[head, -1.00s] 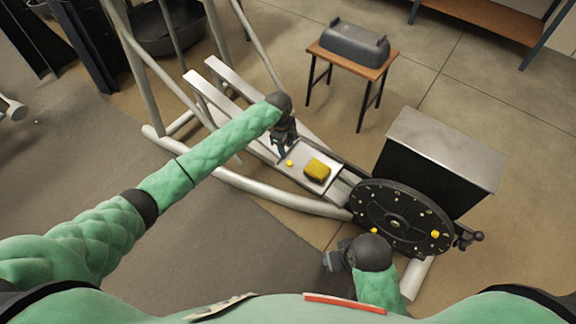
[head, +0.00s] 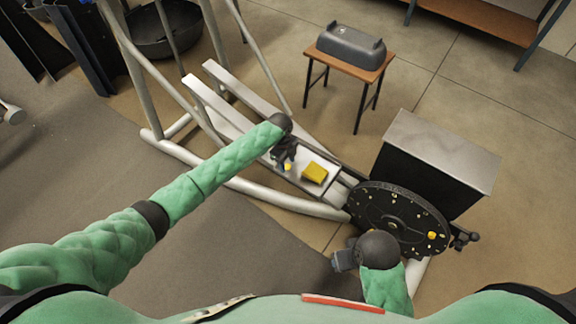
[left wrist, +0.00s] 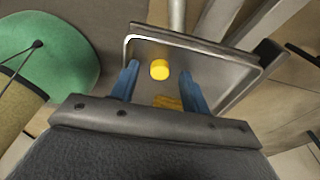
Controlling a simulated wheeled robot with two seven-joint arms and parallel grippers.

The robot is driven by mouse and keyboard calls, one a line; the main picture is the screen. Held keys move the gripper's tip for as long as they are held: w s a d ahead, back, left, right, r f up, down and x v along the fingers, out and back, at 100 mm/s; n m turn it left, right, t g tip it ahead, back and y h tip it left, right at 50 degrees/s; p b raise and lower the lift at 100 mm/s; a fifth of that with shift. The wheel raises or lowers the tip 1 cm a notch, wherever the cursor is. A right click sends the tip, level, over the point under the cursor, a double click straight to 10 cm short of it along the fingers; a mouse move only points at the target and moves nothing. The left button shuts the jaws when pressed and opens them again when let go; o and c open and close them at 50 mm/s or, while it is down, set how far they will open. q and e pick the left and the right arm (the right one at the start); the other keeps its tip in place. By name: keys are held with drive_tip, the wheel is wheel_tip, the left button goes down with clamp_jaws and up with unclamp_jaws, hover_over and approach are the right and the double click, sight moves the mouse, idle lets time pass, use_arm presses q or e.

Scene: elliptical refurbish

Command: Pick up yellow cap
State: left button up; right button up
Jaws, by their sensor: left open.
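A small yellow cap (head: 287,167) lies on the silver platform (head: 329,186) of the elliptical. In the left wrist view the cap (left wrist: 159,69) shows as a short round piece just beyond and between the two blue fingers. My left gripper (head: 284,168) is open, pointing down over the platform right at the cap, with nothing held. In the left wrist view the open gripper (left wrist: 160,80) has clear space on both sides of the cap. My right gripper (head: 338,262) is low in the head view near the black disc; its finger state is unclear.
A yellow block (head: 314,173) lies on the platform right of the cap. A black disc (head: 398,218) with yellow pieces and a black box with a grey top (head: 445,150) stand to the right. A small wooden table (head: 348,66) holds a grey shell (head: 351,43).

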use_arm(q)
drive_tip(key=shift+f, duration=0.4)
drive_tip(key=shift+c, duration=0.3)
clamp_jaws()
drive_tip(key=shift+r, duration=0.1)
